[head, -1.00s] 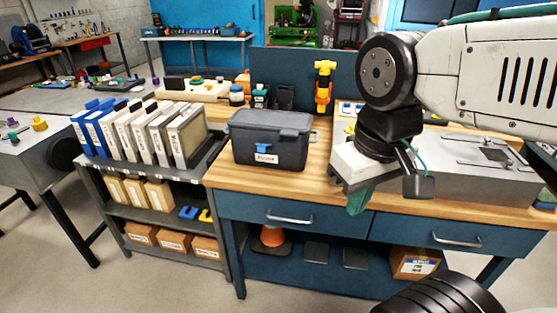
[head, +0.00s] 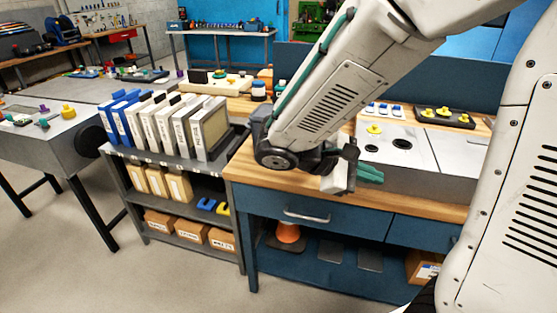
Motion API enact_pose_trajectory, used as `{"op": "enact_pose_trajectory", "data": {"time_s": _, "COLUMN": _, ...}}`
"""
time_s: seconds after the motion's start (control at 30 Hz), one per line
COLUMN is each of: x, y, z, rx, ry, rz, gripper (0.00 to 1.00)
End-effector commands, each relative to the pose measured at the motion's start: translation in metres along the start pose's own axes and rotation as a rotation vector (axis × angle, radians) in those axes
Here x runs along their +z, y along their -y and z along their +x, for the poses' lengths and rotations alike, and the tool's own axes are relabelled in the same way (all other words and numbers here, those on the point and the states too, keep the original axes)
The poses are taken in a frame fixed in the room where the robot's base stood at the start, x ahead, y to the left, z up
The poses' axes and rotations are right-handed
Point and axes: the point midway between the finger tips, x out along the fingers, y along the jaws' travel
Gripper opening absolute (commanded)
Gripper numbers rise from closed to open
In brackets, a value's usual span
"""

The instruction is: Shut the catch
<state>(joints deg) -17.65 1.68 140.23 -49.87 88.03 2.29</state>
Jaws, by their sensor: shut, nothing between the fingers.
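The dark grey lidded box (head: 259,124) stands at the left end of the wooden bench top. Only a strip of its left side seems to show, because my forearm and wrist cover the rest. Its blue front catch and label are hidden behind my arm, so I cannot tell how the catch stands. My gripper (head: 371,174) is right of the box, over the front part of the bench, with its teal fingers pointing right. It is shut and empty. Whether it touches anything is not clear.
A grey panelled unit (head: 425,178) sits on the bench close to my gripper on the right. A rack of binders (head: 208,130) stands to the left. Behind are a black tray of yellow knobs (head: 445,116) and a white jar (head: 259,90). Bare bench top (head: 250,175) shows along the front left.

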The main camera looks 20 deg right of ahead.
Motion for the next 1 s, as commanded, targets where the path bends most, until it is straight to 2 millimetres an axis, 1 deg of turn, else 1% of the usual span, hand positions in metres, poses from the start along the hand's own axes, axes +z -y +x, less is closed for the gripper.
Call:
{"op": "enact_pose_trajectory", "data": {"time_s": 0.03, "x": -0.017, "y": -0.006, "z": -0.004, "rx": 0.095, "ry": 0.049, "rz": -0.064, "gripper": 0.00}}
{"op": "enact_pose_trajectory", "data": {"time_s": 0.13, "x": -0.048, "y": -0.020, "z": -0.017, "rx": 0.286, "ry": 0.126, "rz": -0.164, "gripper": 0.00}}
{"op": "enact_pose_trajectory", "data": {"time_s": 0.27, "x": -0.096, "y": -0.028, "z": -0.040, "rx": 0.547, "ry": 0.205, "rz": -0.287, "gripper": 0.00}}
{"op": "enact_pose_trajectory", "data": {"time_s": 0.3, "x": -0.113, "y": -0.028, "z": -0.048, "rx": 0.629, "ry": 0.223, "rz": -0.323, "gripper": 0.00}}
{"op": "enact_pose_trajectory", "data": {"time_s": 0.37, "x": -0.138, "y": -0.025, "z": -0.061, "rx": 0.754, "ry": 0.247, "rz": -0.375, "gripper": 0.00}}
{"op": "enact_pose_trajectory", "data": {"time_s": 0.4, "x": -0.155, "y": -0.021, "z": -0.070, "rx": 0.836, "ry": 0.258, "rz": -0.406, "gripper": 0.00}}
{"op": "enact_pose_trajectory", "data": {"time_s": 0.43, "x": -0.168, "y": -0.017, "z": -0.076, "rx": 0.893, "ry": 0.264, "rz": -0.429, "gripper": 0.00}}
{"op": "enact_pose_trajectory", "data": {"time_s": 0.5, "x": -0.195, "y": -0.006, "z": -0.089, "rx": 1.021, "ry": 0.273, "rz": -0.476, "gripper": 0.00}}
{"op": "enact_pose_trajectory", "data": {"time_s": 0.6, "x": -0.226, "y": 0.012, "z": -0.104, "rx": 1.171, "ry": 0.276, "rz": -0.530, "gripper": 0.00}}
{"op": "enact_pose_trajectory", "data": {"time_s": 0.7, "x": -0.248, "y": 0.027, "z": -0.114, "rx": 1.277, "ry": 0.270, "rz": -0.564, "gripper": 0.00}}
{"op": "enact_pose_trajectory", "data": {"time_s": 0.8, "x": -0.260, "y": 0.037, "z": -0.119, "rx": 1.337, "ry": 0.265, "rz": -0.582, "gripper": 0.00}}
{"op": "enact_pose_trajectory", "data": {"time_s": 0.9, "x": -0.265, "y": 0.041, "z": -0.121, "rx": 1.360, "ry": 0.261, "rz": -0.588, "gripper": 0.00}}
{"op": "enact_pose_trajectory", "data": {"time_s": 1.0, "x": -0.265, "y": 0.041, "z": -0.121, "rx": 1.362, "ry": 0.261, "rz": -0.588, "gripper": 0.00}}
